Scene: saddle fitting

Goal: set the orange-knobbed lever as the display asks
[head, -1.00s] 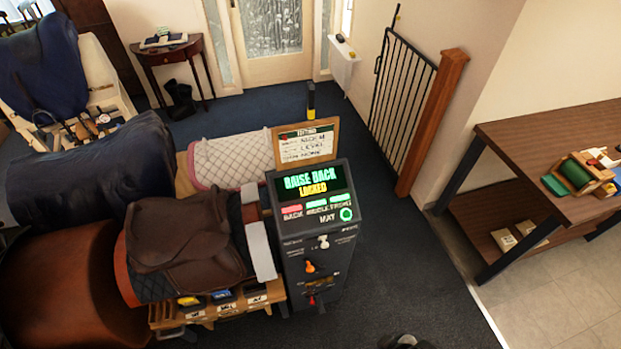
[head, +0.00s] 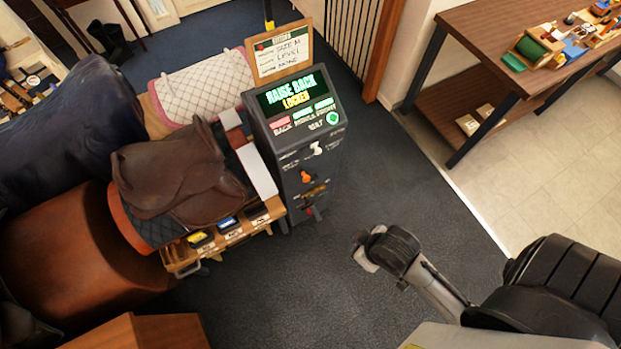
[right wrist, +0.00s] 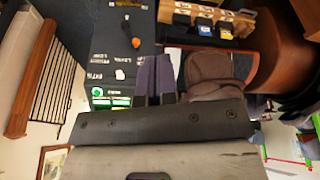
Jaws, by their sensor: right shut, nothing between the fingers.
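The dark control box (head: 296,160) stands beside the saddle. Its display (head: 292,92) reads "RAISE BACK" in green and "LOCKED" in yellow; a red lamp sits over the back label, green ones over the others. The orange-knobbed lever (head: 306,176) is on the box's front, below a white knob (head: 316,148) and above a red one (head: 310,211). The orange knob also shows in the right wrist view (right wrist: 136,42). My right gripper (right wrist: 153,62) is shut and empty, apart from the knob. In the head view my right arm is right of the box. My left gripper is out of view.
A brown saddle (head: 175,175) on its stand is left of the box, with a small drawer shelf (head: 225,235) below. A wooden table (head: 490,40) with tools stands at the upper right. Open carpet (head: 400,175) lies between the box and the tiled floor.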

